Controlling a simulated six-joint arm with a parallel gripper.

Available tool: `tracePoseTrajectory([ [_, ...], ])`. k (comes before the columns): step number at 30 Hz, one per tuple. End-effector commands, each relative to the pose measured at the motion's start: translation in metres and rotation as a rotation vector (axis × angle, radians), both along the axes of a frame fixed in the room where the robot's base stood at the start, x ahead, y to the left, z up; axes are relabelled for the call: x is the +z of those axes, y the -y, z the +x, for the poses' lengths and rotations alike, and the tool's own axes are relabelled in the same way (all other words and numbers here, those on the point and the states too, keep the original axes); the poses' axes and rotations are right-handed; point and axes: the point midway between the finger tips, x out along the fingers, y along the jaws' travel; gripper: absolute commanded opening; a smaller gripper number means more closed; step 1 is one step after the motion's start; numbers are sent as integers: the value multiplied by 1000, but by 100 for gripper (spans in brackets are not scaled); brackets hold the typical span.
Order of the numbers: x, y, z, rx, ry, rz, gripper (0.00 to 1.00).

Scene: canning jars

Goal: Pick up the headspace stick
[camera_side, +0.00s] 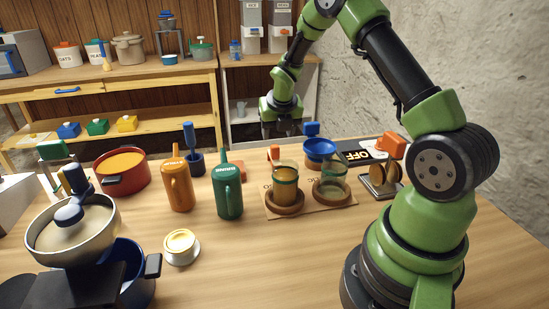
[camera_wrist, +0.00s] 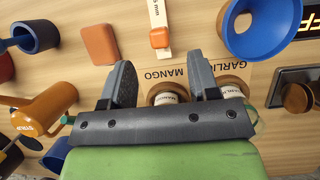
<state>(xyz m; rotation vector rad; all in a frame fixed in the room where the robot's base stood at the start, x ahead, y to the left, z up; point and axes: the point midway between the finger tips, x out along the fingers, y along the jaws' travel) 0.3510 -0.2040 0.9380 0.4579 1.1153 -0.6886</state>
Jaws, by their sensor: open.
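The headspace stick (camera_wrist: 155,14) is a white strip with "mm" markings and an orange block-shaped grip (camera_wrist: 159,38), seen at the top middle of the wrist view. In the side view an orange block (camera_side: 274,153) behind the jars looks like its grip; the strip cannot be made out there. My gripper (camera_wrist: 161,75) is open and empty, with its fingers to either side of the stick's line and the grip just beyond the fingertips. In the side view my gripper (camera_side: 282,130) hangs above the back of the table, apart from the stick.
A filled jar (camera_side: 285,187) and a clear jar (camera_side: 331,184) stand on a labelled board in front. A blue funnel (camera_wrist: 262,28) is right of the stick, an orange-brown block (camera_wrist: 99,44) left.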

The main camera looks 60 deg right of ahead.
Motion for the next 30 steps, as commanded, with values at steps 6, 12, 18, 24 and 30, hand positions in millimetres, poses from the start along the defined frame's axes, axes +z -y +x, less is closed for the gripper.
tracePoseTrajectory([
  [6,-18,5,5,-2,1,1,55],
  [12,-41,14,15,-3,-1,2,55],
  [18,-60,20,21,-4,1,0,55],
  [24,-62,21,22,-4,2,-1,55],
  [30,-61,21,22,-4,2,-1,25],
])
